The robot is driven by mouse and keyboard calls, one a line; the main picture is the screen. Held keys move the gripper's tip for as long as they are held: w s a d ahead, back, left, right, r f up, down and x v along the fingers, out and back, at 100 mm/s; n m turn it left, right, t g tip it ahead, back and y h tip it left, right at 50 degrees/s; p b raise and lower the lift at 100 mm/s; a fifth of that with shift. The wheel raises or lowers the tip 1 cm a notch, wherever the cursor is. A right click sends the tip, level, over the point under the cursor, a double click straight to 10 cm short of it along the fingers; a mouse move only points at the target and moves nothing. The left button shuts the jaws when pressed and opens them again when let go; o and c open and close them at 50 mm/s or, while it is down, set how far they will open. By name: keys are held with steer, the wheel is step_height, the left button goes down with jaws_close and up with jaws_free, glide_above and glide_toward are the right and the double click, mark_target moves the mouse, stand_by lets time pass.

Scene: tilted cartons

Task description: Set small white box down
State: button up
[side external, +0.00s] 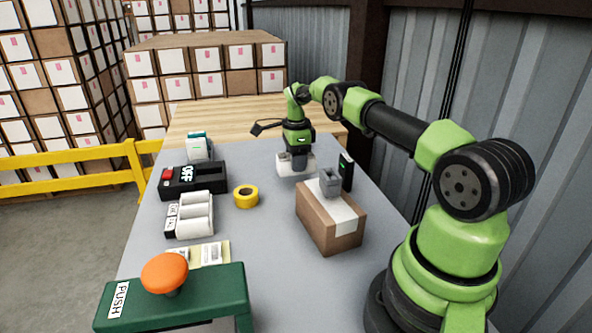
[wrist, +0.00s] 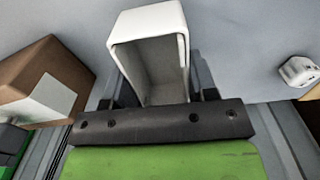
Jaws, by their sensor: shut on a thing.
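The small white box (side external: 288,166) is in my gripper (side external: 298,159) over the far part of the grey table (side external: 275,225). In the wrist view the white box (wrist: 147,22) shows a hollow, open side towards the camera. The dark fingers of my gripper (wrist: 160,88) are on both sides of it, shut on it. The box's underside is hidden, so I cannot tell whether it touches the table.
A brown taped carton (side external: 318,222) with a grey block (side external: 330,182) on top stands nearer, beside a dark upright item (side external: 346,171). A yellow tape roll (side external: 246,196), a black OFF box (side external: 193,180) and white bins (side external: 190,214) lie left. The middle front table is clear.

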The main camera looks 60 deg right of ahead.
steer(key=shift+f, duration=1.6)
steer(key=o, duration=0.9)
